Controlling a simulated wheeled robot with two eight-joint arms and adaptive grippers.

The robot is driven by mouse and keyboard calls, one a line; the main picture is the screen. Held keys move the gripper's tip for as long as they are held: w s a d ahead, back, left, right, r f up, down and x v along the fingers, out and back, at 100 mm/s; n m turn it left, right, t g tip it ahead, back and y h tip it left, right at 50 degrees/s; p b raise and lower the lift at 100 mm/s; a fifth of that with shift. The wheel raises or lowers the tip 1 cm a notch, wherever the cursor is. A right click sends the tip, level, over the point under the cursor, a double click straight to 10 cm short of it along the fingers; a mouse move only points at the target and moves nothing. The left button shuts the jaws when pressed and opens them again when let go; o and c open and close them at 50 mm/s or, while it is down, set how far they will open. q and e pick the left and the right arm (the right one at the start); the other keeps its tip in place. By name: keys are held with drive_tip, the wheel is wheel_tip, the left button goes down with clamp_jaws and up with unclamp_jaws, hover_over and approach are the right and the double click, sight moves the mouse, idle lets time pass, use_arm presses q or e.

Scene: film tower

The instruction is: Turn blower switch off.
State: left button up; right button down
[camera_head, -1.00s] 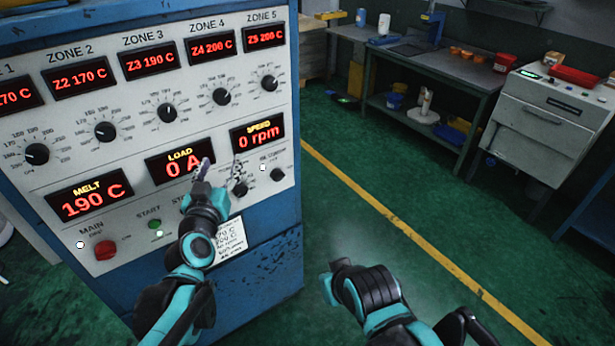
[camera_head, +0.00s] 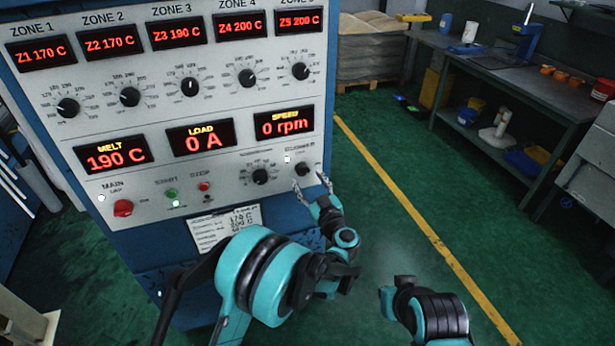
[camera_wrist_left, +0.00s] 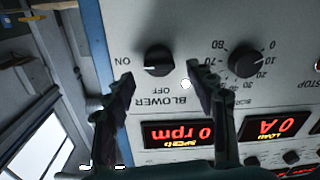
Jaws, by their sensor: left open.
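The blower switch is a black knob (camera_head: 303,170) at the lower right of the control panel (camera_head: 230,205). In the left wrist view the knob (camera_wrist_left: 158,60) appears upside down, between ON at its left and OFF below it; its white mark seems to point toward ON. My left gripper (camera_head: 310,187) is open, its fingertips just below the knob in the head view. In the left wrist view the gripper (camera_wrist_left: 161,80) has a finger to each side of the knob, with nothing held; contact is not visible. Part of my right arm shows, but no right fingers.
A speed dial (camera_head: 261,176) sits left of the switch, with a small white lamp (camera_head: 287,159) nearby. The red main knob (camera_head: 123,208) and start button (camera_head: 171,194) are farther left. Green floor with a yellow line (camera_head: 420,225) is open right of the cabinet; a workbench (camera_head: 500,85) stands beyond.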

sight(305, 173)
use_arm(q)
drive_tip(key=shift+b+x, duration=0.4)
drive_tip(key=shift+x, duration=1.55)
drive_tip(key=c, duration=1.1)
drive_tip(key=shift+c, duration=0.2)
